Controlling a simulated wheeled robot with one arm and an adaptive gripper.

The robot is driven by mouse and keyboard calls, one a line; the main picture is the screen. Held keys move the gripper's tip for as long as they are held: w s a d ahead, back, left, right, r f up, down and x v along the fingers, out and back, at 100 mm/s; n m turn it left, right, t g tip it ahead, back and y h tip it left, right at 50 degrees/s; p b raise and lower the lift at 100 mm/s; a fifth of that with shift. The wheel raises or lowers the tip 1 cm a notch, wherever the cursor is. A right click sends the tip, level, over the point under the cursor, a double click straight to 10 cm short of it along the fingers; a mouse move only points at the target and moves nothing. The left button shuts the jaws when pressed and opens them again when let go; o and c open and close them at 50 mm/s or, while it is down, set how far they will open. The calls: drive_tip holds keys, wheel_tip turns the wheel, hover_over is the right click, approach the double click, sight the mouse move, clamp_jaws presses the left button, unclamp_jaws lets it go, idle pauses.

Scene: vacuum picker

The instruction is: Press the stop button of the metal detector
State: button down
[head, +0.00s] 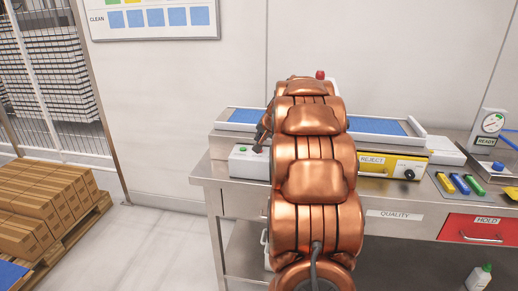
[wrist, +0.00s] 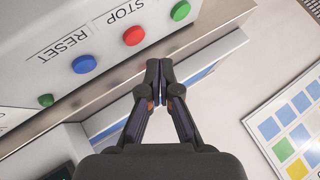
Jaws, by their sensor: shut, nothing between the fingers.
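The stop button is red (wrist: 134,35), beside the printed word STOP, on a white panel (wrist: 45,35) in the wrist view. A blue button (wrist: 84,64) is beside the word RESET, and a green button (wrist: 180,11) is on the other side of the red one. My gripper (wrist: 160,65) is shut and empty; its tips appear just below and right of the red button in the picture, apart from it. In the head view, my gripper (head: 259,140) shows partly, left of my copper arm, near a white box (head: 245,164). My arm hides the middle of the machine.
A blue conveyor belt (head: 376,126) runs behind my arm on a steel table (head: 230,203). A yellow REJECT box (head: 398,166) is at the right. Boxes on a pallet (head: 50,245) stand at left.

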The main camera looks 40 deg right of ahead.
drive_tip(key=shift+r+p, duration=1)
drive_tip(key=shift+r, duration=0.8)
drive_tip(key=shift+a, duration=0.1)
drive_tip(key=s+a+f+n+g+y+p, duration=0.15)
drive_tip(key=s+a, duration=0.25)
drive_tip(key=a, duration=0.7)
drive_tip(key=s+a+n+g+y, duration=0.1)
drive_tip(key=s+a+n+g, duration=0.2)
drive_tip(key=a, duration=0.8)
drive_tip(key=s+a+f+n+y, duration=0.1)
drive_tip(key=s+a+n+y, duration=0.2)
drive_tip(key=a, duration=0.8)
drive_tip(key=s+a+f+n+g, duration=0.1)
drive_tip(key=s+a+g, duration=0.1)
drive_tip(key=s, duration=0.7)
drive_tip(key=s+a+f+n+g+h+p, duration=0.1)
drive_tip(key=s+a, duration=0.4)
drive_tip(key=s, duration=0.5)
drive_tip(key=s+a+f+n+g+h, duration=0.1)
drive_tip(key=s+a+f+n+g, duration=0.1)
drive_tip(key=s, duration=0.7)
drive_tip(key=shift+s+a+f+n+g+p, duration=0.2)
drive_tip(key=shift+a+n+g+p, duration=0.25)
drive_tip(key=shift+a+n, duration=0.4)
drive_tip(key=shift+d+h, duration=0.15)
drive_tip(key=shift+h, duration=0.1)
